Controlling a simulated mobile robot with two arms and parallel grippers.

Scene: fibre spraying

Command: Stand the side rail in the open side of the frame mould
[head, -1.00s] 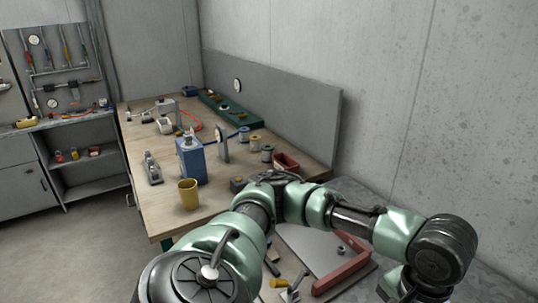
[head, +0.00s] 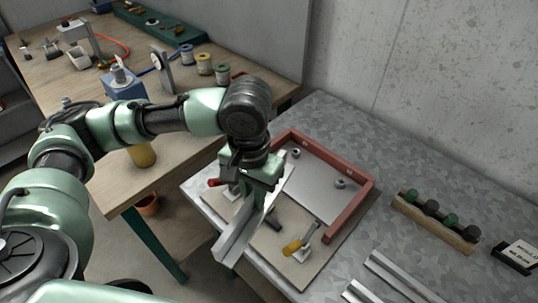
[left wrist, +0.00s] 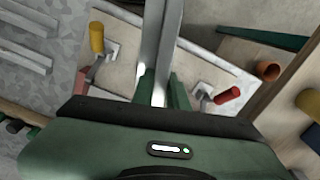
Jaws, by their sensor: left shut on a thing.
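My left gripper (head: 262,190) is shut on the side rail (head: 238,238), a pale metal angle bar. It holds the rail tilted in the picture, near the open side of the frame mould; the gap below it is hard to judge. The rail also shows between the fingers in the left wrist view (left wrist: 173,35). The frame mould (head: 348,207) has red walls around a grey plate, on a beige board, open toward the lower left. A yellow-handled clamp (head: 293,247) and a red-handled clamp (head: 214,182) stand by that side. My right gripper is out of view.
Loose metal bars (head: 400,278) lie at the front right of the grey table. A wooden rack (head: 435,222) with green and black knobs and a dark sign (head: 517,256) stand at right. A wooden bench (head: 85,85) with a yellow cup (head: 142,155) is at left.

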